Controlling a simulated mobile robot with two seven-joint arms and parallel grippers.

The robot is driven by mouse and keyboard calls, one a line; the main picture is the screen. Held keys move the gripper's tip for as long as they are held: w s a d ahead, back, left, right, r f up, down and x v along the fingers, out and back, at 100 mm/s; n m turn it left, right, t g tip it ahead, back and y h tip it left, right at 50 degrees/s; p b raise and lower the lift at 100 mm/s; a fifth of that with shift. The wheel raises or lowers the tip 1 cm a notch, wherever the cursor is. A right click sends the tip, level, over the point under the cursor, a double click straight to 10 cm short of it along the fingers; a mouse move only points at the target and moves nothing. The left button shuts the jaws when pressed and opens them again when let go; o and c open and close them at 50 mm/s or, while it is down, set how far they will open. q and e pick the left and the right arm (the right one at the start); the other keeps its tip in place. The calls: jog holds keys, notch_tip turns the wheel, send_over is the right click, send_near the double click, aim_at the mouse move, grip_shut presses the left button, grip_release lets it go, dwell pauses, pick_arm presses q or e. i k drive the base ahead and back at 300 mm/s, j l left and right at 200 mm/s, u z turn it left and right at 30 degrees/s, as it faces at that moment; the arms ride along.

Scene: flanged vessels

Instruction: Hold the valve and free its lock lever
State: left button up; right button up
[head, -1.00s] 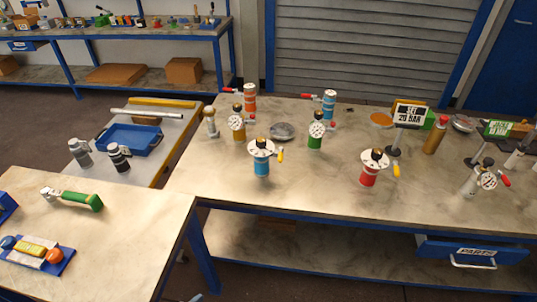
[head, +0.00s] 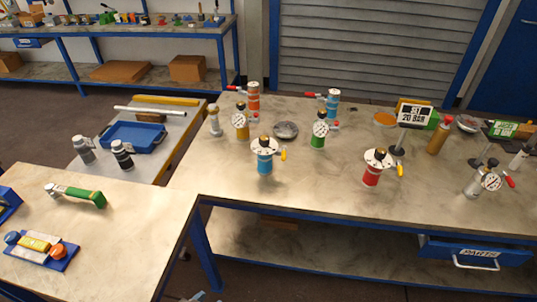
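Two flanged vessels with white round flanges, dark knobs on top and yellow levers stand on the large bench. One has a blue body (head: 265,167) and stands near the middle. The other has a red body (head: 371,176) and stands to its right. The yellow lever (head: 283,154) of the blue one and the yellow lever (head: 400,170) of the red one both hang at the right side of their flanges. Which of the units is the task's valve, I cannot tell. Neither gripper is in view, and nothing touches the vessels.
Gauge units with a yellow body (head: 241,131), a green body (head: 318,141) and a grey body (head: 474,187) stand around them. Orange (head: 254,97) and blue (head: 332,102) cylinders with red handles stand behind. A sign (head: 415,115) stands at the back right. The bench front (head: 310,190) is mostly clear.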

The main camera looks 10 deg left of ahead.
aim_at(284, 148)
jog(key=i+l+u, duration=0.3)
jog(key=i, duration=0.2)
jog(key=i+l+u, duration=0.3)
jog(key=i, duration=0.2)
jog(key=i+l+u, duration=0.2)
jog(key=k+l+u, duration=0.4)
jog(key=k+l, duration=0.3)
jog(key=k, duration=0.1)
